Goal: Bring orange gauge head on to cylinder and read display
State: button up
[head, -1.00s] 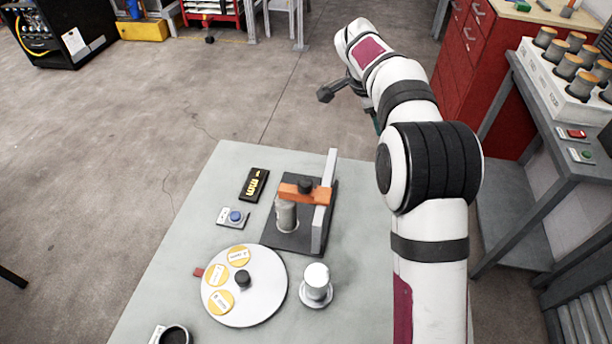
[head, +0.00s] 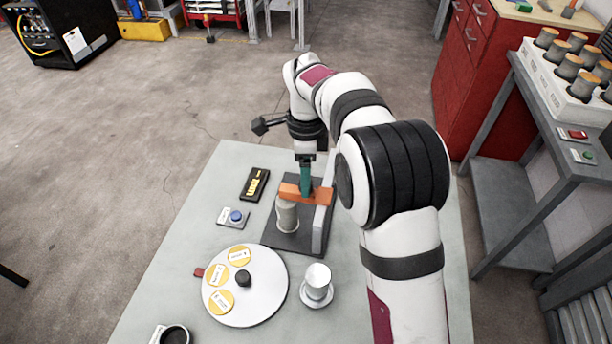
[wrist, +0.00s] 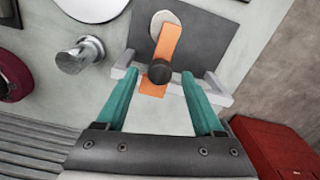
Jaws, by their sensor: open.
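The orange gauge head (head: 319,198) is a bar reaching from a light upright post (head: 323,222) over the grey cylinder (head: 287,217) on a dark base. In the wrist view the orange gauge head (wrist: 168,42) covers part of the cylinder's pale top (wrist: 160,18); I cannot tell whether they touch. Its black knob (wrist: 158,73) appears between my open green fingers, with a gap on each side. My gripper (head: 306,190) is above the gauge head and hides the knob in the head view. The black display (head: 255,184) shows small yellow characters, too small to read.
A blue button box (head: 233,217) and a white round plate (head: 262,300) with yellow labelled discs are left of the stand. A white cylinder on a round foot (head: 317,284) stands in front. The table's left strip is clear.

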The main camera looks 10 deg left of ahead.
jog(key=shift+f, duration=0.55)
grip_shut()
jog(key=shift+r, duration=0.1)
dwell(0.9)
